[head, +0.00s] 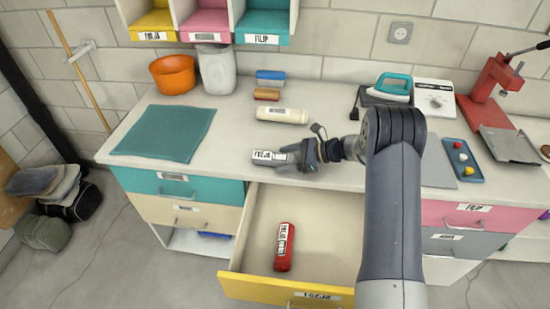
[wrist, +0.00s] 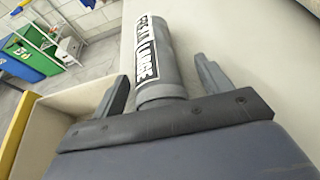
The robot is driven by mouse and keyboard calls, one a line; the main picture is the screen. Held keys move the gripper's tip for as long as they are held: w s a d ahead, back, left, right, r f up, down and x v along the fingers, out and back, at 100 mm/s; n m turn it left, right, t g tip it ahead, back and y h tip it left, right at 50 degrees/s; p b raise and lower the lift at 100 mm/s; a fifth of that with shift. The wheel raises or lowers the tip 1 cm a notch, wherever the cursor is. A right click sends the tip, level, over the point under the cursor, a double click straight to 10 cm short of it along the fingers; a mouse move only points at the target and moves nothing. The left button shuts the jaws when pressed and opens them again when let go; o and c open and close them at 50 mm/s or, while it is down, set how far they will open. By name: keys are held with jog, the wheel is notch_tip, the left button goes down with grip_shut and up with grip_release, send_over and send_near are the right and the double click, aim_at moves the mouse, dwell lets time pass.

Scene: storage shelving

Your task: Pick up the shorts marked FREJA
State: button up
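A dark grey roll (head: 256,162) with a white label lies on the worktop just behind the open drawer. Its label seems to start with FREJA; the rest is hard to read, and I cannot tell if it is shorts. In the wrist view the grey roll (wrist: 180,75) lies between my two fingers, with small gaps beside it. My gripper (head: 303,154) is open around its right end, low at the worktop. It also shows in the wrist view (wrist: 163,78). A red roll (head: 283,247) with a white label lies in the drawer; its wording is unclear.
The yellow-fronted drawer (head: 262,289) stands pulled out below my arm. Behind the grey roll lie a cream roll (head: 282,115), a brown roll (head: 266,94) and a blue roll (head: 270,75). A teal mat (head: 165,133) covers the left worktop. A blue tray (head: 462,160) is at right.

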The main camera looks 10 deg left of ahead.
jog(key=c, duration=1.1)
